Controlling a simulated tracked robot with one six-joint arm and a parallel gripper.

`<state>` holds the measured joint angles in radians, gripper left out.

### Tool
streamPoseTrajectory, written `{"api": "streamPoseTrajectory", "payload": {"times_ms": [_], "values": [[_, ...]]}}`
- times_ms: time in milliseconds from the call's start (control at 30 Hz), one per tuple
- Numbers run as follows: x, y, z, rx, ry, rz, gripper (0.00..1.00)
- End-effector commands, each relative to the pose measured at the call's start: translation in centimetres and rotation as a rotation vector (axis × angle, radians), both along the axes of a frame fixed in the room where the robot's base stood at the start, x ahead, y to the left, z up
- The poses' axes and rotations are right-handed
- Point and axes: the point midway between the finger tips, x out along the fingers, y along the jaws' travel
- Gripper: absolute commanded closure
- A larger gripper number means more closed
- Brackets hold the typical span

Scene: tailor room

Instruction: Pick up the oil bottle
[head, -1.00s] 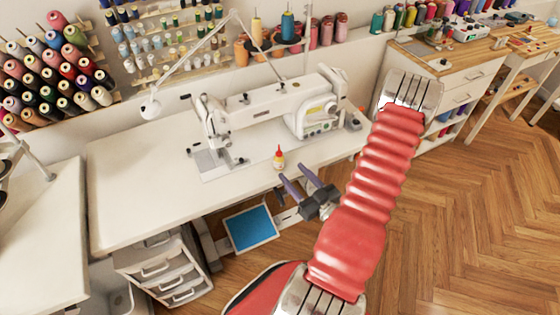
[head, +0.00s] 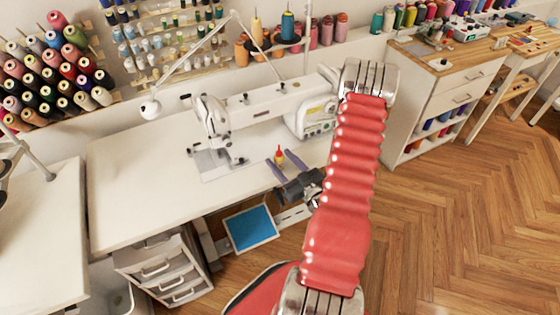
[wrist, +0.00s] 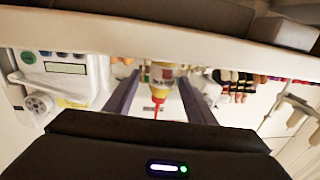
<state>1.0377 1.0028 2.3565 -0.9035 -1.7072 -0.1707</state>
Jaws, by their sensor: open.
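The oil bottle (head: 279,157) is small and yellowish with a red tip. It stands upright on the white sewing table (head: 130,185), near its front edge. My gripper (head: 282,164) is open, with its two purple fingers reaching toward the bottle from the front. In the wrist view the oil bottle (wrist: 160,80) shows between the two fingers of my gripper (wrist: 157,88), its red nozzle toward the camera. Both fingers look apart from it. How far the fingertips reach past the bottle is hard to tell.
A white sewing machine (head: 270,105) stands behind the bottle. A lamp (head: 150,108) hangs at the left. A drawer unit (head: 165,270) and a blue pedal (head: 250,228) are under the table. The table's left part is clear.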

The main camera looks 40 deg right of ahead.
Motion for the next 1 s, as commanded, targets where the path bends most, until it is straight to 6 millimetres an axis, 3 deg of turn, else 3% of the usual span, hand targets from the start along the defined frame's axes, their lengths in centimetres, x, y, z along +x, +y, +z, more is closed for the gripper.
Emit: {"api": "streamPoseTrajectory", "payload": {"times_ms": [267, 667, 1000], "values": [[0.6, 0.0, 0.0, -0.001, 0.0, 0.002, 0.5], [4.9, -0.5, 0.1, -0.001, -0.001, 0.002, 0.5], [5.1, -0.6, 0.1, 0.0, 0.0, 0.0, 0.5]]}}
